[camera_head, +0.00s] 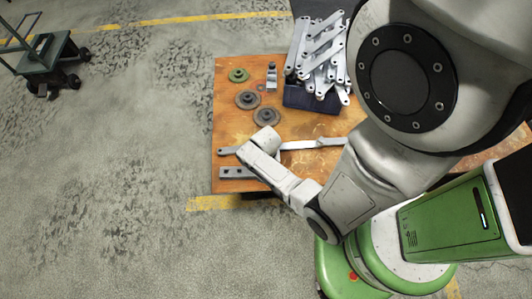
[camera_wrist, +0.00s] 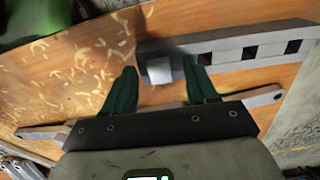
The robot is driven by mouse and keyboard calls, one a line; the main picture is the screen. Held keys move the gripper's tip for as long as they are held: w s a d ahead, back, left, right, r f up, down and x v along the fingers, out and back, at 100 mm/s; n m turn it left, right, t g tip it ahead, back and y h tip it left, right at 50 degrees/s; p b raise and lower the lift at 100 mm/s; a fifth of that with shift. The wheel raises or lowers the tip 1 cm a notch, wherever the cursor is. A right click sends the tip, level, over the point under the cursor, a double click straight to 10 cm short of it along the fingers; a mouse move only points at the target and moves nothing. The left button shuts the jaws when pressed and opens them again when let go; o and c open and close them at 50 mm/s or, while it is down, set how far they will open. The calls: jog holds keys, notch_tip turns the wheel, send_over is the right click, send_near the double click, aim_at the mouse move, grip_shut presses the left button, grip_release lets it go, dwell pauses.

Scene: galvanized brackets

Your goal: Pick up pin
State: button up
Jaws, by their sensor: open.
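A small pale grey block-like piece, which I take for the pin (camera_wrist: 159,72), shows in the wrist view. It overlaps the near edge of a grey bar with square holes (camera_wrist: 225,53); I cannot tell whether they touch. My gripper (camera_wrist: 160,66) is open, its two green fingers on the left and right of the pin. I see clear gaps between pin and fingers. In the head view the perforated bar (camera_head: 240,172) lies near the table's front left corner; I cannot make out the pin or the fingers there, with my arm over that area.
A flat link bar (camera_wrist: 270,97) lies across the wooden table (camera_head: 225,100), partly hidden by my gripper. Round flanged parts (camera_head: 267,117) and a small bracket (camera_head: 271,75) lie farther back. A dark bin (camera_head: 300,97) heaped with links stands at the back right. A cart (camera_head: 45,55) stands far left.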

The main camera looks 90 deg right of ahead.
grip_shut()
dwell(0.5)
jog(key=shift+r, duration=0.15)
